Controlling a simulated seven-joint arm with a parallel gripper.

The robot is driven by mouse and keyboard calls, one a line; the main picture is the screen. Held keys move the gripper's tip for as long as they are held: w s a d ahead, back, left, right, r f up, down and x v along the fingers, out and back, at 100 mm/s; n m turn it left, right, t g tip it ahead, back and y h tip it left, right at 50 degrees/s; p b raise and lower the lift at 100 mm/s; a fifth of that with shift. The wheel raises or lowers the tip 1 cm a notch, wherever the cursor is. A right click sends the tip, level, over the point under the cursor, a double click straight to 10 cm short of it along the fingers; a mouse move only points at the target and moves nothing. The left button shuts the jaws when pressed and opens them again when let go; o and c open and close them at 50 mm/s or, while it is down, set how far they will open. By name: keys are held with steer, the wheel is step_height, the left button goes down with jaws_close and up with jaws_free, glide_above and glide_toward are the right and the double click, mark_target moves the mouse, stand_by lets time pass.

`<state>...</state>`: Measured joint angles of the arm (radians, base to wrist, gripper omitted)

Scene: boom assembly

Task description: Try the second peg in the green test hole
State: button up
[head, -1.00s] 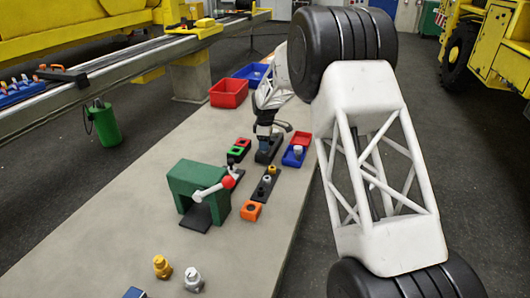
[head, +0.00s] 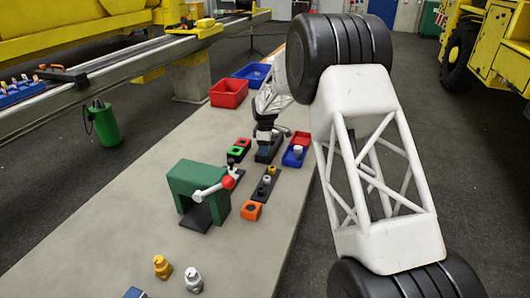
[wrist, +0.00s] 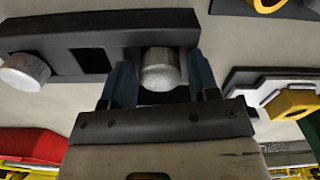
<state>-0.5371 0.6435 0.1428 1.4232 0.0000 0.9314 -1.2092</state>
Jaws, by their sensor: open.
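A silver round-topped peg (wrist: 161,70) stands in a dark rack (wrist: 60,37) in the wrist view. My gripper (wrist: 160,82) is open, with one blue finger on each side of this peg; contact cannot be told. A second silver peg (wrist: 24,72) is at the rack's left end, with a square empty opening between the two. In the head view, my gripper (head: 265,142) is down at the dark rack (head: 270,154), which it partly hides. The green test block (head: 236,153) with a dark hole lies to its left, next to a red block (head: 243,143).
A green press (head: 190,178) with a red-knobbed lever stands nearer the camera. Red and blue trays (head: 293,160) lie right of the rack. Another dark rack with pegs (head: 265,186) and an orange block (head: 251,210) lie in front.

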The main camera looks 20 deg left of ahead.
steer(key=shift+c, duration=0.4)
steer(key=c, duration=0.6)
steer(key=shift+r, duration=3.15)
steer(key=shift+c, duration=0.2)
steer(key=shift+a, duration=0.1)
steer(key=s+a+r, duration=0.1)
steer(key=a, duration=0.5)
steer(key=s+a+r, duration=0.2)
steer(key=a, duration=0.3)
steer(key=shift+s+a+r, duration=0.2)
steer(key=shift+s+a, duration=0.05)
steer(key=shift+a, duration=0.15)
